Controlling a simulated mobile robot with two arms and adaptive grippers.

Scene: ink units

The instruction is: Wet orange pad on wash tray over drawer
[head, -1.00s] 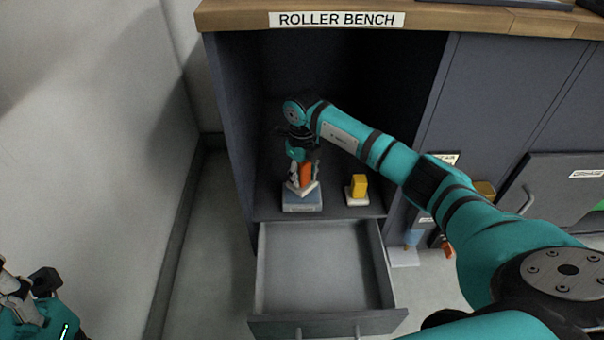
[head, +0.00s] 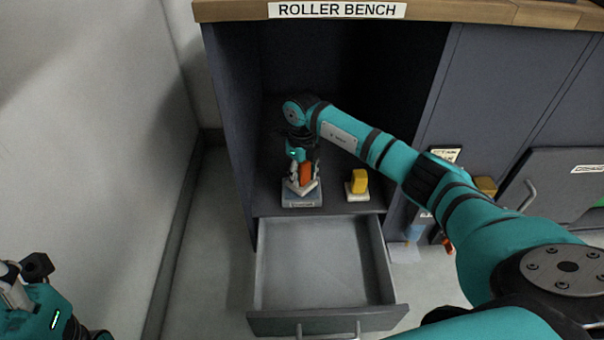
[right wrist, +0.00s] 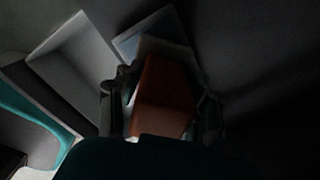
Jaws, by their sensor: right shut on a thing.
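My right gripper (head: 303,183) is shut on the orange pad (head: 306,172), which is upright with a pale base. It holds the pad at the blue-grey wash tray (head: 302,201), on the shelf above the open drawer (head: 318,262). The pad's base looks turned against the tray; whether it touches the tray's surface I cannot tell. In the right wrist view the orange pad (right wrist: 162,95) sits between the dark fingers, with the tray (right wrist: 128,42) partly hidden behind it. My left gripper (head: 30,275) is at the lower left, away from the bench, and its jaws are unclear.
A yellow pad (head: 359,181) stands on a small white base to the right of the tray. The open drawer looks empty. Cubby walls stand close on the left and above, under the roller bench top (head: 450,12). A grey cabinet door (head: 555,185) is at the right.

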